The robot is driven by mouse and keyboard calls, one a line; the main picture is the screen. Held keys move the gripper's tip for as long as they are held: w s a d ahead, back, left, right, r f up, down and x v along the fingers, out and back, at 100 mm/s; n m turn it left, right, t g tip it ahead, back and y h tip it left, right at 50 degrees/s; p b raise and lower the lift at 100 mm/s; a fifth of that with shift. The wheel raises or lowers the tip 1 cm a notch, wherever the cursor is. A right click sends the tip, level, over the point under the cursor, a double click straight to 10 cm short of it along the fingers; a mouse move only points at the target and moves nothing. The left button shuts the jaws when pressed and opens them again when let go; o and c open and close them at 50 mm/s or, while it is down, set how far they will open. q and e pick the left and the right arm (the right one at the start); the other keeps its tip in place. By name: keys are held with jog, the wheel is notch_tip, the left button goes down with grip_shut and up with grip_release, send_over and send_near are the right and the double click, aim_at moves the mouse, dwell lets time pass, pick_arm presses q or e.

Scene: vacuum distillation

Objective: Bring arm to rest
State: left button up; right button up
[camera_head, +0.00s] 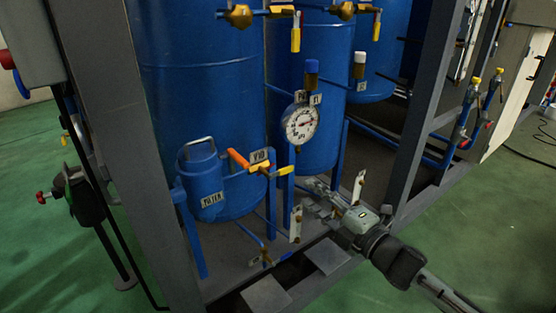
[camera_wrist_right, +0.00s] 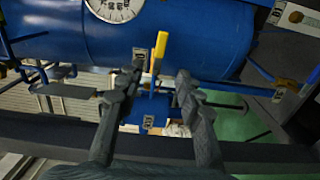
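My right arm comes in from the lower right in the head view, and its gripper (camera_head: 318,197) is in front of the lower part of the blue tanks, below the pressure gauge (camera_head: 300,124). In the right wrist view the two fingers of the right gripper (camera_wrist_right: 158,84) are spread apart with nothing held between them. A yellow valve handle (camera_wrist_right: 158,52) shows in the gap, beyond the fingertips. My left gripper is in neither view.
Blue tanks (camera_head: 200,100) stand inside a grey frame (camera_head: 130,150). An orange-handled valve (camera_head: 240,160) and a small blue vessel (camera_head: 203,180) are left of the gripper. A grey post (camera_head: 425,110) stands close to my right arm. Green floor (camera_head: 480,220) is open at the right.

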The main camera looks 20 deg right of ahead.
jog(key=s+d+f+m+g+h, duration=0.2)
jog(key=s+f+m+h, duration=0.1)
jog(key=f+m, duration=0.3)
jog(key=s+d+f+m+g+h, duration=0.2)
jog(key=s+f+m+g, duration=0.1)
jog(key=f, duration=0.5)
jog(key=s+d+f+m+g+h, duration=0.2)
jog(key=s+f+m+h, duration=0.1)
jog(key=f+m, duration=0.3)
jog(key=s+a+f+m+g, duration=0.3)
jog(key=s+f+g, duration=0.4)
jog(key=s+f, duration=0.5)
jog(key=s+m, duration=0.1)
jog(key=s, duration=0.3)
jog(key=shift+m+y, duration=0.3)
jog(key=shift+d, duration=0.15)
dwell(2.0)
